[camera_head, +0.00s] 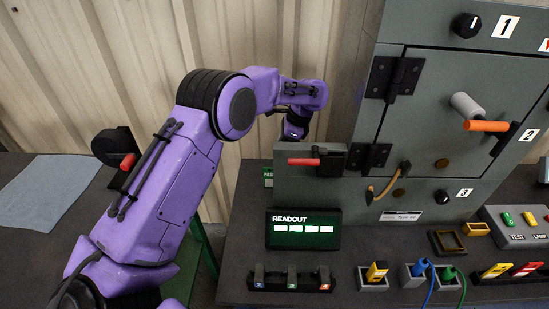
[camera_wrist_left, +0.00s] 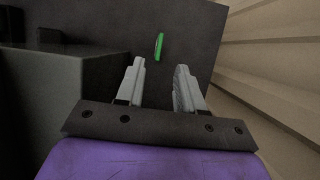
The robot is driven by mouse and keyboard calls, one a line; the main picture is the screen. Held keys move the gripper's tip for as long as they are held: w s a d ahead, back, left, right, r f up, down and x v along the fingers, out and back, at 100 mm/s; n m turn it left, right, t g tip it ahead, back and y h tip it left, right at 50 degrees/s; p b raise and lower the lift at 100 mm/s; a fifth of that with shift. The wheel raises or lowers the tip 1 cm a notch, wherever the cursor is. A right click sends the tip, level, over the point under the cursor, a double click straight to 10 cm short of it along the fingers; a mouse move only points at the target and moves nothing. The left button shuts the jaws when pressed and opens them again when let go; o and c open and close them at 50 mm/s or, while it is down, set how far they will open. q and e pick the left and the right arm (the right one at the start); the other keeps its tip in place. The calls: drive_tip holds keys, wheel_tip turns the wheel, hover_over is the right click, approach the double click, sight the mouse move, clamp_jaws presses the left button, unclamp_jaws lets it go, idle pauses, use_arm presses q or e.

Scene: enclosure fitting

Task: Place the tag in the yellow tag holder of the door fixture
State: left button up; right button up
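My left gripper (camera_wrist_left: 160,88) is open in the left wrist view, with nothing between its fingers. A thin green piece (camera_wrist_left: 159,46) is beyond the fingertips on a dark surface. In the head view my left wrist (camera_head: 295,127) is behind a grey box, and its fingers are hidden. A small green lettered plate (camera_head: 268,176) shows partly at that box's left edge. The door fixture is a grey cabinet with a door (camera_head: 440,105). Yellow (camera_head: 495,270) and red (camera_head: 528,268) labelled pieces sit in a rack at the lower right. I cannot tell which piece is the tag or the holder.
A grey box with a red lever (camera_head: 304,161) stands left of the door. A readout (camera_head: 303,229), a switch row (camera_head: 291,279), a yellow block (camera_head: 377,271), blue and green plugs (camera_head: 421,266) and a yellow-brown frame (camera_head: 447,242) crowd the bench front. A grey-blue cloth (camera_head: 48,192) lies at left.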

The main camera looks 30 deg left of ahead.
use_arm(q)
drive_tip(key=s+a+r+n+h+p, duration=0.1)
drive_tip(key=a+r+p, duration=0.2)
drive_tip(key=r+p, duration=0.1)
drive_tip(key=m+t+h+p, duration=0.1)
drive_tip(key=t+h+p, duration=0.4)
drive_tip(key=h, duration=0.2)
hover_over(268, 168)
drive_tip(key=a, duration=0.2)
wheel_tip(268, 168, down, 6)
drive_tip(key=shift+g, duration=0.3)
drive_tip(key=x, duration=0.3)
drive_tip(key=p+x, duration=0.1)
drive_tip(key=x, duration=0.2)
drive_tip(key=s+x, duration=0.1)
drive_tip(key=x, duration=0.2)
drive_tip(key=shift+a+f, duration=0.25)
drive_tip(key=shift+f, duration=0.15)
drive_tip(key=shift+w+f, duration=0.1)
drive_tip(key=shift+f, duration=0.3)
clamp_jaws()
